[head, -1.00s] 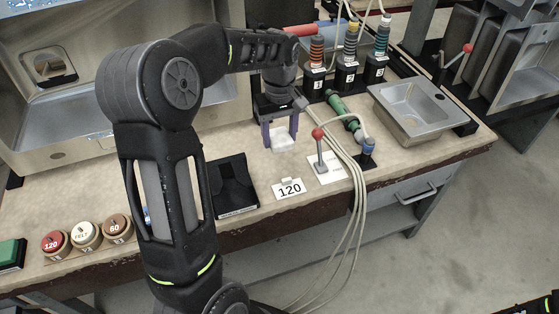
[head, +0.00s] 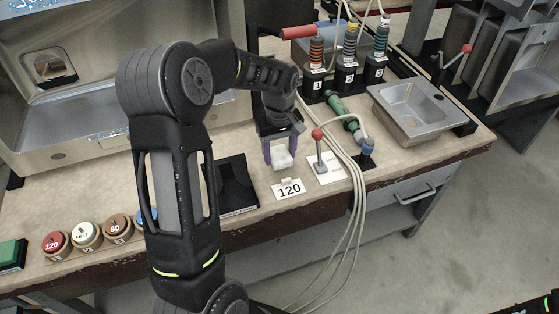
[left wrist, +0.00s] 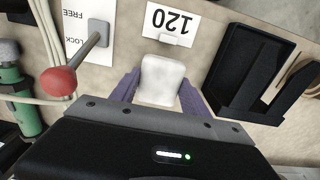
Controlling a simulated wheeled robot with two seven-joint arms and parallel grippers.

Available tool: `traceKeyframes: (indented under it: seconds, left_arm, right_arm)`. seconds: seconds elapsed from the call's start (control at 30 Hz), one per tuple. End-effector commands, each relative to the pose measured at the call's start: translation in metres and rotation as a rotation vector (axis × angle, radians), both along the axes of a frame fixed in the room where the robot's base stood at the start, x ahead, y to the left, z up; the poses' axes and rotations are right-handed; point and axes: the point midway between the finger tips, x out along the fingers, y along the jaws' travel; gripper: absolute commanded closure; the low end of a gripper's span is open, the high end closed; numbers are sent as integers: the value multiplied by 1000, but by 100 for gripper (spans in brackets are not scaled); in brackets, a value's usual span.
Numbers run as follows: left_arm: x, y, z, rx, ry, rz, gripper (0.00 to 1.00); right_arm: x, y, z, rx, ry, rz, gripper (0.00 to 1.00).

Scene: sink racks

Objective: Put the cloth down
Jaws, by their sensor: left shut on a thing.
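A small white folded cloth (head: 283,161) is held between the purple fingers of my left gripper (head: 280,153). It also shows in the left wrist view (left wrist: 161,80), where the left gripper (left wrist: 160,92) is shut on it from both sides. The cloth is over the bench top, just behind the white card marked 120 (head: 289,189). I cannot tell whether the cloth touches the bench.
A red-knobbed lever (head: 319,150) on a white plate stands close right of the cloth. A black tray (head: 236,188) lies to the left. Pale hoses (head: 345,190) run over the bench's front edge. A small metal sink (head: 412,108) is at the right.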

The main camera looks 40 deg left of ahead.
Motion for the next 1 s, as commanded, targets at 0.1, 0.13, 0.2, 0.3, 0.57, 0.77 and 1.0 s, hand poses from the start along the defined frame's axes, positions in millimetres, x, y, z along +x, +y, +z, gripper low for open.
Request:
traceKeyframes:
  seconds: [0.1,0.13,0.2,0.3,0.57,0.77,1.0]
  left_arm:
    - [-1,0,-15,-2,5,0,92]
    - [-1,0,-19,-1,4,0,92]
    - [-1,0,-29,-2,5,-1,92]
    - [-1,0,-35,-2,3,0,92]
    - [-1,0,-36,0,1,0,92]
    - [0,0,-38,-1,1,0,39]
    - [-1,0,-38,0,1,0,25]
  right_arm:
    - [0,0,1,0,0,0,37]
    - [0,0,2,0,0,0,37]
    - [0,0,3,0,0,0,37]
    - [0,0,3,0,0,0,37]
    - [0,0,2,0,0,0,37]
    - [0,0,0,0,0,0,37]
    - [0,0,0,0,0,0,37]
